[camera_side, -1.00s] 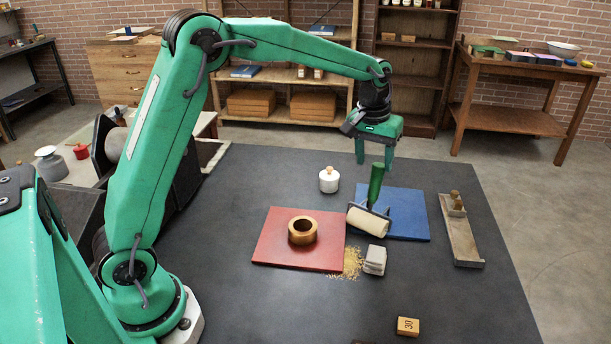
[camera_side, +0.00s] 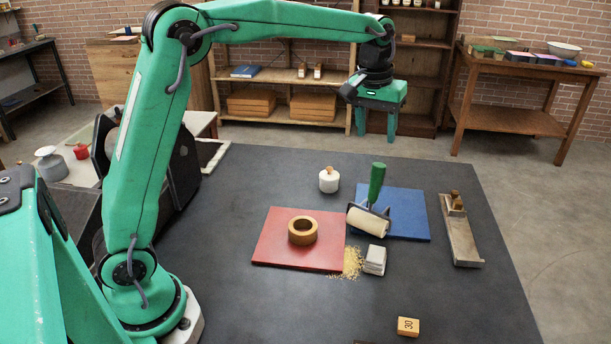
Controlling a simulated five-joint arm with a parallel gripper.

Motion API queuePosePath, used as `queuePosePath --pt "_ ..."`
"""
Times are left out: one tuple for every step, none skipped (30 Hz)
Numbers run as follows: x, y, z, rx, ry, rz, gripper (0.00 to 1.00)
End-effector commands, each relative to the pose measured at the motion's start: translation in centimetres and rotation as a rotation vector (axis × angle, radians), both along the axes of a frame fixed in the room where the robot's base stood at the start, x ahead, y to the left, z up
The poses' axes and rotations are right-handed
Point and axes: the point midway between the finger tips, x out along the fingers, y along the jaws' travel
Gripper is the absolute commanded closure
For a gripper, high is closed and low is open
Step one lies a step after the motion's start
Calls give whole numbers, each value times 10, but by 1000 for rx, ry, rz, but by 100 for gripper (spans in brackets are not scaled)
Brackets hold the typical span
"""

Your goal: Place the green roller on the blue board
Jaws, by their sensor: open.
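The green-handled roller (camera_side: 371,205), with a cream cylinder and dark frame, rests at the left front part of the blue board (camera_side: 407,212). Its handle stands up, and its cylinder reaches toward the board's left edge, near the red board. I cannot tell whether all of the cylinder is over the blue board. My gripper (camera_side: 376,132) is open and empty, well above and behind the roller, with its fingers pointing down. It touches nothing.
The table's front is mostly clear.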

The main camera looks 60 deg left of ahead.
Motion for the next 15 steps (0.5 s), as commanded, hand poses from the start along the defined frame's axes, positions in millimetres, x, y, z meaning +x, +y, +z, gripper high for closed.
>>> queuePosePath --pt "0 0 0 0 0 0 49" --pt "0 0 0 0 0 0 49" --pt "0 0 0 0 0 0 49" --pt "0 0 0 0 0 0 49" --pt "0 0 0 0 0 0 49" --pt "0 0 0 0 0 0 49" --pt "0 0 0 0 0 0 49" --pt "-1 0 0 1 -1 -1 49" --pt "-2 0 1 0 -2 -2 49" --pt "-3 0 2 1 -4 -4 49" --pt "-5 1 3 1 -5 -6 49" --pt "-8 1 4 2 -9 -10 49" --pt "-10 1 6 1 -12 -13 49" --pt "-13 1 8 3 -16 -17 49" --pt "-18 2 11 4 -23 -23 49"
